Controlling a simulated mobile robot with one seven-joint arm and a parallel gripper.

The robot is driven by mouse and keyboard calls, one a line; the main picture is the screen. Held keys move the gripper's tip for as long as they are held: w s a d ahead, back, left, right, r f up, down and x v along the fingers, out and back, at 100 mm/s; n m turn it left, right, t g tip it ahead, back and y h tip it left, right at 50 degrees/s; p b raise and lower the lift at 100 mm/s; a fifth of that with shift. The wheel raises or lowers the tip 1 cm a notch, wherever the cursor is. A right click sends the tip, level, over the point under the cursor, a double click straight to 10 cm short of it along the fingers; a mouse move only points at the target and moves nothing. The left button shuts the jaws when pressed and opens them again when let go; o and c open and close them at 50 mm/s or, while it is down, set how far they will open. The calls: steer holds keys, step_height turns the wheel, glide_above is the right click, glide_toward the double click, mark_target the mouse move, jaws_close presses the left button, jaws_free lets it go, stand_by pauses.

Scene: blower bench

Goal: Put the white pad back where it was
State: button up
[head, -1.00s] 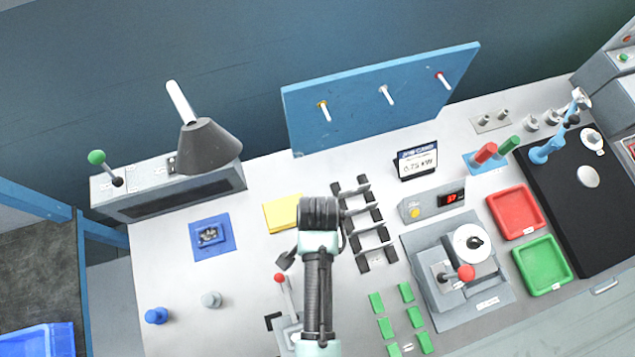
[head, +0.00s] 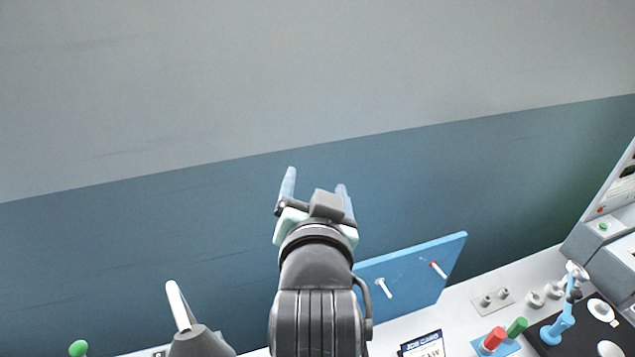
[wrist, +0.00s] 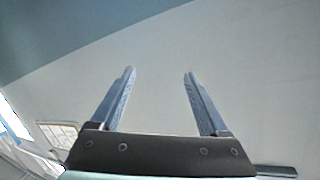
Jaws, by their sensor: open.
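My gripper (head: 316,179) is raised in front of the wall, above the bench, with its two fingers apart. In the wrist view the gripper (wrist: 159,72) is open, with only the wall between and beyond its fingers. A plain white round piece (head: 609,349) lies on the black mat (head: 548,336) at the lower right, partly cut off by the picture edge. A second white round piece (head: 601,309) with a dark mark is just behind it. I cannot tell for sure which one is the white pad. Both are far from my gripper.
A blue pegboard (head: 410,277) stands behind my arm; part is hidden. A job card (head: 421,345) and dark cone (head: 200,343) show low down. The wall area above is clear.

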steer(key=s+r+n+t, duration=0.1)
steer(key=s+r+t, duration=0.3)
steer(key=r, duration=0.7)
steer(key=s+r+n+t, duration=0.1)
steer(key=s+r+t, duration=0.3)
steer(key=r, duration=0.7)
steer(key=s+r+n+t, duration=0.2)
steer(key=s+r+t, duration=0.2)
steer(key=r, duration=0.7)
steer(key=shift+s, duration=1.2)
